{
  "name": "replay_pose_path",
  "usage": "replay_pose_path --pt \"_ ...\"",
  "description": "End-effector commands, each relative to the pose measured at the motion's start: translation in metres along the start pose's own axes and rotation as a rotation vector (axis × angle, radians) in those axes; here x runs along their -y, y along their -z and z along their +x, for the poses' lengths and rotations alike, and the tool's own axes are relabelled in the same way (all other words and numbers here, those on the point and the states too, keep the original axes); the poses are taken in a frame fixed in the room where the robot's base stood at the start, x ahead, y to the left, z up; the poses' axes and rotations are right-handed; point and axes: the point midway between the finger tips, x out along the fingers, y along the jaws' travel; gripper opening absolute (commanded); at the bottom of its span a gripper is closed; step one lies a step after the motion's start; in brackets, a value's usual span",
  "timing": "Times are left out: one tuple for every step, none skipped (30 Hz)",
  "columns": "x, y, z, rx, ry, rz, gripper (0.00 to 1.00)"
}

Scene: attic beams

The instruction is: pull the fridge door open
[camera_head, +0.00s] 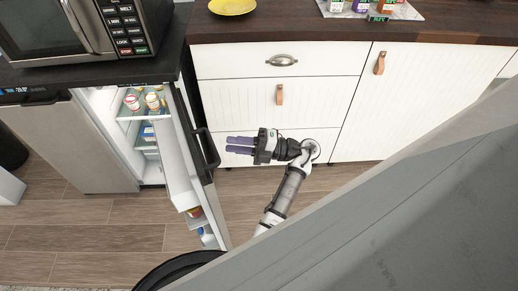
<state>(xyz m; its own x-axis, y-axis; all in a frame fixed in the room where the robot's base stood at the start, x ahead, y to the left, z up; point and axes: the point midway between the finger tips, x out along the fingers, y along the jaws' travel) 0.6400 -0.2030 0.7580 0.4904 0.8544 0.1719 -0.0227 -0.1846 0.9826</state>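The fridge (105,150) stands at the left, and its door (184,165) is swung partly open toward the viewer, showing shelves with jars inside and items in the door racks. The black door handle (207,148) is on the door's outer face, on the right side. My gripper (228,145) is to the right of the handle, its purple fingers pointing left toward it. The fingers look parted with a narrow gap and nothing between them. A small space shows between fingertips and handle.
White drawers and a cabinet (365,115) stand behind and right of my gripper. A microwave (75,30) sits above the fridge. A grey slanted surface (400,220) covers the lower right. Wooden floor (90,238) is clear in front of the fridge.

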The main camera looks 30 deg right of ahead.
Motion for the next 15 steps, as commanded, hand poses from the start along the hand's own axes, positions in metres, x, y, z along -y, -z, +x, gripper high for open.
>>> replay_pose_path --pt "0.002 0.000 -0.006 0.004 0.000 -0.001 0.22" --pt "0.003 0.000 -0.008 0.003 0.000 -0.001 0.22" --pt "0.003 0.000 -0.011 0.003 0.000 -0.001 0.22" --pt "0.003 0.000 -0.014 0.005 0.001 0.000 0.22" --pt "0.003 0.000 -0.017 0.004 0.001 -0.001 0.22" --pt "0.003 0.000 -0.020 0.003 0.000 -0.001 0.22" --pt "0.003 0.000 -0.022 0.004 -0.001 -0.001 0.22" --pt "0.003 0.000 -0.025 0.003 -0.001 -0.001 0.22" --pt "0.003 0.000 -0.028 0.004 0.000 -0.001 0.22" --pt "0.003 0.000 -0.031 0.004 0.000 -0.001 0.22" --pt "0.003 0.000 -0.033 0.004 0.000 -0.001 0.22" --pt "0.003 0.000 -0.036 0.004 -0.001 -0.001 0.22" --pt "0.003 0.000 -0.039 0.004 0.000 -0.001 0.22" --pt "0.003 0.000 -0.042 0.004 0.001 0.000 0.22" --pt "0.003 -0.001 -0.045 0.004 0.000 -0.001 0.22"
